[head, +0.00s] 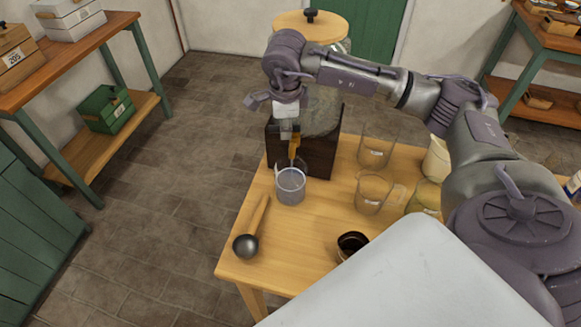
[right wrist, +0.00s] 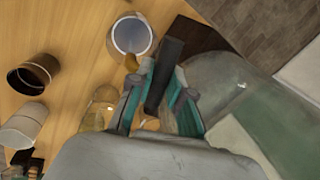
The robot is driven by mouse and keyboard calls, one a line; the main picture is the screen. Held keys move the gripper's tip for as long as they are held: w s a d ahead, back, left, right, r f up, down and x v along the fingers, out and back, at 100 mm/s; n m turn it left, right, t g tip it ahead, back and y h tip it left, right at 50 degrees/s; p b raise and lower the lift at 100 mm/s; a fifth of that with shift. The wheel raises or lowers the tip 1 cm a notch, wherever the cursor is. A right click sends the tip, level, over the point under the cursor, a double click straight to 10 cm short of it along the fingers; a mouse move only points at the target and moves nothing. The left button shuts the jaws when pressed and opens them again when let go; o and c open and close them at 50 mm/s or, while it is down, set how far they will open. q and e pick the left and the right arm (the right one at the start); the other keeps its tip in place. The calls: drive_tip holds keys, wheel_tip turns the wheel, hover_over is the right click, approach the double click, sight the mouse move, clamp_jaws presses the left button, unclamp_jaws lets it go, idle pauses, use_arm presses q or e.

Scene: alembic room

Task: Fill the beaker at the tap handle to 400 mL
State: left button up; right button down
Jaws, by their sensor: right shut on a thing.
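A clear glass beaker (head: 291,189) stands upright on the wooden table, below the brass tap (head: 294,146) at the front of the dark wooden stand. Bluish-grey liquid shows inside it, and I cannot read its level against any marks. In the right wrist view the beaker (right wrist: 132,35) shows from above, with the dark tap handle (right wrist: 166,70) beside it. My right gripper (head: 287,129) is above the tap, shut on the handle, which runs between its teal fingers (right wrist: 161,105). The gripper partly hides the tap. My left gripper is not in view.
A large glass vessel with a round wooden lid (head: 312,26) rises behind my right arm. Glass jugs (head: 372,195) stand right of the stand (head: 317,158). A ladle (head: 248,243) and a dark cup (head: 352,243) are nearer the front.

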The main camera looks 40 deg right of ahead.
idle(0.4)
drive_tip(key=shift+w+d+m, duration=0.15)
drive_tip(key=shift+w+m, duration=0.05)
drive_tip(key=shift+m, duration=1.1)
drive_tip(key=shift+m+b, duration=0.3)
drive_tip(key=shift+w+d+m+g+h, duration=0.15)
drive_tip(key=shift+m+g+h, duration=0.15)
drive_tip(key=shift+m, duration=0.3)
drive_tip(key=shift+r, duration=0.1)
drive_tip(key=c, duration=1.1)
unclamp_jaws()
drive_tip(key=shift+o, duration=0.2)
